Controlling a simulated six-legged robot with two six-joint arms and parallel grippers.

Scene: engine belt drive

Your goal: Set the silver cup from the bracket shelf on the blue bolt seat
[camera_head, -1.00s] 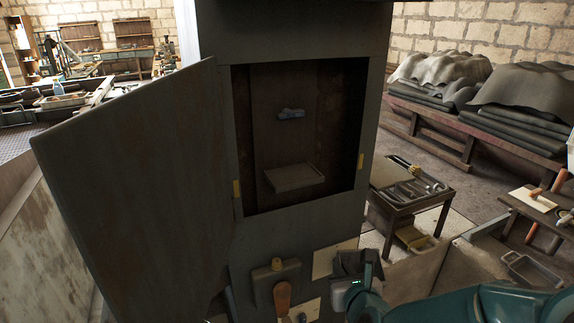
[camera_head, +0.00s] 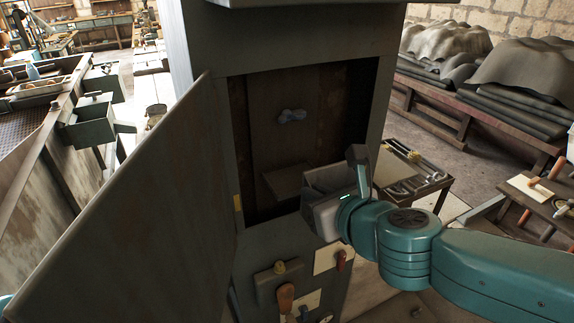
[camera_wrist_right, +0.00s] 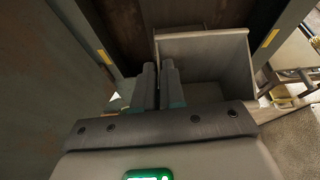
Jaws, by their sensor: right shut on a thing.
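My right gripper (camera_head: 354,166) is shut on a grey, box-shaped open cup (camera_head: 322,178), which I take to be the silver cup. In the right wrist view the fingers (camera_wrist_right: 160,82) close at the left wall of the cup (camera_wrist_right: 208,62). The cup is in front of the lower right of the cabinet opening. A small flat shelf (camera_head: 284,181) inside the cabinet is partly hidden behind it. A blue-grey bolt-like piece (camera_head: 291,115) is on the back wall above that shelf. I cannot tell whether the cup touches anything. My left gripper is out of view.
The open cabinet door (camera_head: 130,215) fills the left. The cabinet's front (camera_head: 265,245) carries handles and plates below the opening. Grey boxes (camera_head: 92,122) are on the rusty bench at left. A small tool table (camera_head: 408,172) stands at right. The upper cabinet interior is clear.

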